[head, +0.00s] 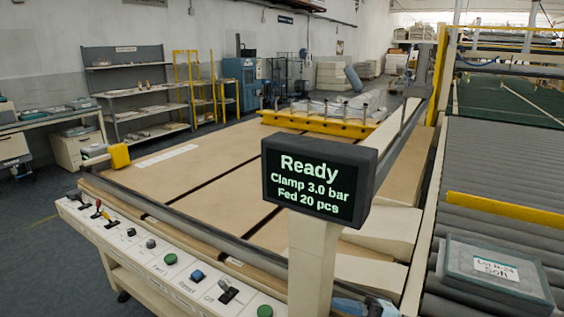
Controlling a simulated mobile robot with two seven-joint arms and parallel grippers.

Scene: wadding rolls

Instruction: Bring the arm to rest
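No gripper can be made out in the head view, on the left or on the right. A small blue-grey shape (366,307) shows at the bottom edge, right of the display post; I cannot tell what it is. A dark display (318,180) on a cream post reads "Ready, Clamp 3.0 bar, Fed 20 pcs". Below it on the left, a white control panel (150,255) carries levers and several buttons, among them green and blue ones.
A wide tan table (190,180) lies behind the panel, with a yellow bar (315,124) at its far end. On the right, a grey package (495,270) with a white label lies on a roller conveyor (500,170). Shelves (135,90) stand back left. Floor at far left is clear.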

